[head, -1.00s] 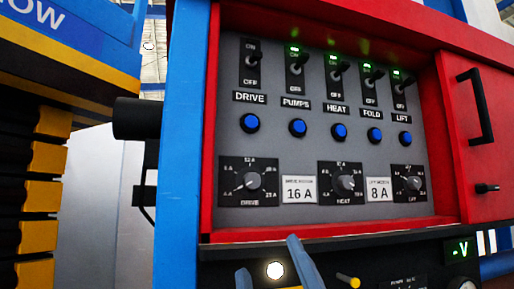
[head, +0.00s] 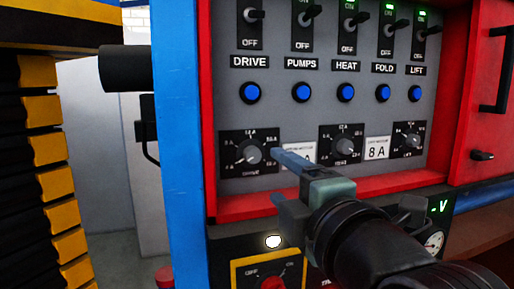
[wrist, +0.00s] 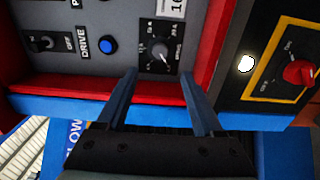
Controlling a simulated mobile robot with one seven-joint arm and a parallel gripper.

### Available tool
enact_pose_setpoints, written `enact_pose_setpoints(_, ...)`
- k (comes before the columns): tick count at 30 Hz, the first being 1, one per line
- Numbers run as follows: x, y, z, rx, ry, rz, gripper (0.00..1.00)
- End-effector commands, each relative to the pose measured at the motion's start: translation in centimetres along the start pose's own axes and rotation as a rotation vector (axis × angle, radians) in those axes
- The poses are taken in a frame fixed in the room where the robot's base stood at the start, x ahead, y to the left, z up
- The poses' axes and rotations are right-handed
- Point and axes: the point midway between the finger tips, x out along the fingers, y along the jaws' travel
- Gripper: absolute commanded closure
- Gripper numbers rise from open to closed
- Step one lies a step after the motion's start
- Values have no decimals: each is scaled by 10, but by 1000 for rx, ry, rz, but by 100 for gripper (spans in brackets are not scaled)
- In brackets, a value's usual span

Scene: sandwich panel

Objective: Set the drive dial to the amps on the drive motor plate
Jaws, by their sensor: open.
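The drive dial (head: 253,155) is a grey knob on a black square plate at the lower left of the grey panel; its pointer appears to face lower left. It also shows in the wrist view (wrist: 159,50), turned sideways. The drive motor plate (head: 309,152) is a white label right of the dial, mostly hidden by my gripper; it read 16 A a second ago. Only its edge shows in the wrist view (wrist: 177,6). My gripper (head: 278,174) is open and empty. In the wrist view its fingertips (wrist: 158,71) stand apart below the dial, not around it.
The heat dial (head: 342,147), the 8 A plate (head: 377,148) and the lift dial (head: 408,141) sit to the right. A blue drive button (head: 250,92) is above. The red frame's lower ledge (head: 240,205) juts below the panel. A red knob (wrist: 299,72) is nearby.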

Motion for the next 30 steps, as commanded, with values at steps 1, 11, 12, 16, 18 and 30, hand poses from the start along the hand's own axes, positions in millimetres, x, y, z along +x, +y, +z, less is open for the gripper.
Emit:
enact_pose_setpoints(1, 11, 2, -2, 2, 5, -4, 32)
enact_pose_setpoints(11, 79, 3, -1, 4, 2, -3, 32)
enact_pose_setpoints(12, 85, 2, -2, 3, 2, -2, 32)
enact_pose_setpoints(16, 100, 2, -1, 3, 1, 0, 32)
enact_pose_setpoints(18, 105, 1, -1, 3, 1, 0, 32)
enact_pose_setpoints(30, 110, 0, 0, 2, 0, 1, 35)
